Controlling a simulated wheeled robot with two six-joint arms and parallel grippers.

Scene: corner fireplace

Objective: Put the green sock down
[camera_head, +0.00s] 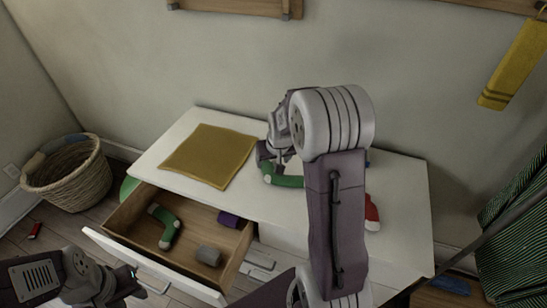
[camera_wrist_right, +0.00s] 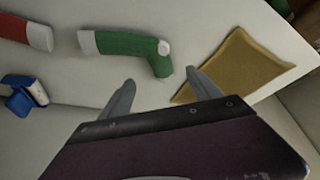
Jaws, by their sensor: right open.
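A green sock (camera_head: 284,181) with white ends lies on the white dresser top (camera_head: 330,205). It also shows in the right wrist view (camera_wrist_right: 128,44), flat on the white surface just beyond the fingertips. My right gripper (camera_wrist_right: 160,78) is open, its two fingers apart with nothing between them. In the head view my right arm hides part of the sock. Another green sock (camera_head: 163,226) lies in the open drawer (camera_head: 128,215). My left gripper (camera_head: 150,284) is low at the drawer's front, by its handle; whether its fingers are closed is unclear.
A yellow cloth (camera_head: 212,154) lies flat on the dresser top, left of the sock. A red sock (camera_head: 371,213) lies to the right, with a blue object (camera_wrist_right: 27,93) nearby. The drawer also holds purple (camera_head: 229,218) and grey (camera_head: 208,255) rolls. A wicker basket (camera_head: 72,180) stands left.

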